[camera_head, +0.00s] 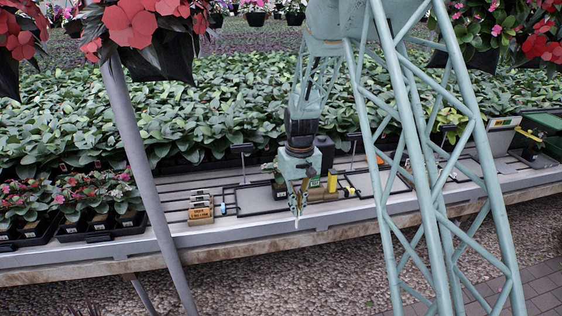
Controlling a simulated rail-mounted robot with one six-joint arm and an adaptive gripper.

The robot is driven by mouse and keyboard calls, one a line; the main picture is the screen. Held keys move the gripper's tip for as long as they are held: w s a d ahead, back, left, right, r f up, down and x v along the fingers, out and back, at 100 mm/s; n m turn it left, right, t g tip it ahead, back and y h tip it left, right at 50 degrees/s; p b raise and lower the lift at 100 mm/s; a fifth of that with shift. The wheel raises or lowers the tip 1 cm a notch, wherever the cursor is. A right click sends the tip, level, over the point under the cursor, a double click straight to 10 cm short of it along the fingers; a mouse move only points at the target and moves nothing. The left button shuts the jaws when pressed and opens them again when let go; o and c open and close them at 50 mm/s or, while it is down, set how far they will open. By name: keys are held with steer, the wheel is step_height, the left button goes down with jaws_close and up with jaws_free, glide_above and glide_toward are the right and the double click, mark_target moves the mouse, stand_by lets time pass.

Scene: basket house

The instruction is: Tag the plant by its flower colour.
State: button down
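My gripper (297,208) points down over the front of the bench, near the middle of the view. Its fingers are small and overlap a brown, cluttered background, so I cannot tell if they are open or shut or hold anything. A small green plant (270,167) shows just left of the gripper, partly hidden by it; I cannot make out a flower on it. A small wooden rack (201,212) with several pale upright tags stands left of the gripper. Pink-flowered potted plants (75,192) sit in black trays at the far left.
The slatted bench (245,231) has a raised front edge. A small blue-and-white item (223,209) stands right of the rack. A yellow object (332,181) stands right of the gripper. Leafy plants fill the back. Red hanging flowers (130,22) and a grey post (145,180) are in front.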

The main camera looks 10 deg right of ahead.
steer(key=w+r+n+p, duration=0.1)
steer(key=w+n+p, duration=0.6)
steer(key=w+n, duration=1)
steer(key=w, duration=1.2)
steer(key=shift+w+r, duration=0.25)
steer(key=shift+r, duration=0.15)
steer(key=shift+f, duration=0.25)
steer(key=shift+f+b, duration=0.4)
steer(key=shift+f, duration=1.1)
steer(key=shift+f, duration=0.25)
steer(key=shift+f+b, duration=0.7)
steer(key=shift+f, duration=1)
steer(key=shift+f, duration=0.1)
steer(key=shift+f+b, duration=0.75)
steer(key=shift+f, duration=0.9)
